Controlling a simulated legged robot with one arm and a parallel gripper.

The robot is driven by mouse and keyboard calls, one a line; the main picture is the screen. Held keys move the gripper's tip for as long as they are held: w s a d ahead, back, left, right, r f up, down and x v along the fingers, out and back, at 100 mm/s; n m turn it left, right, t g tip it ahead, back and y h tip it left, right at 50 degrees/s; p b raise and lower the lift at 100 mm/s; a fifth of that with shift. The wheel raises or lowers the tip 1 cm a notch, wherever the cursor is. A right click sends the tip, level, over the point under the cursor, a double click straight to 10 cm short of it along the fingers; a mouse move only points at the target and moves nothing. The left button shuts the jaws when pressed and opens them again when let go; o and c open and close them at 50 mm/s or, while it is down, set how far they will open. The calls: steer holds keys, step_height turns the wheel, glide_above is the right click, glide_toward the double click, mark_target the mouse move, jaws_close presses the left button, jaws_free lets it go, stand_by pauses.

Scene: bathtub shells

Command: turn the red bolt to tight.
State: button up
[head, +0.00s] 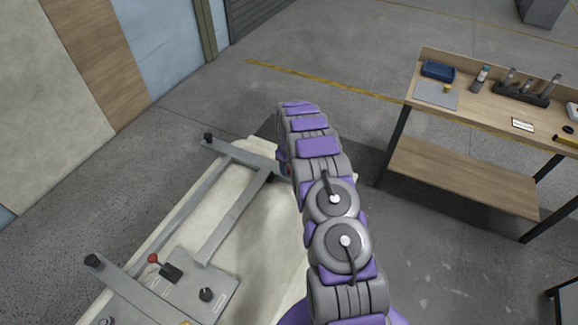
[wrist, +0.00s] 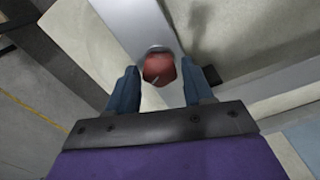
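The red bolt (wrist: 159,67) shows in the wrist view as a faceted red head with a small pale mark, at the end of a grey metal bar (wrist: 135,22). My gripper (wrist: 160,72) has its two blue fingers apart, one on each side of the bolt head. Gaps show between the fingers and the bolt, so it is not gripped. Whether the fingertips reach past the head is hard to tell.
The grey frame (head: 185,200) lies over a pale shell (head: 262,228). A panel (head: 213,276) on it carries a red-knobbed lever (head: 154,259) and a black knob (head: 206,294). A workbench (head: 470,112) with tools stands at right. Open floor lies between.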

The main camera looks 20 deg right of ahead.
steer(key=c, duration=0.8)
steer(key=shift+o, duration=0.2)
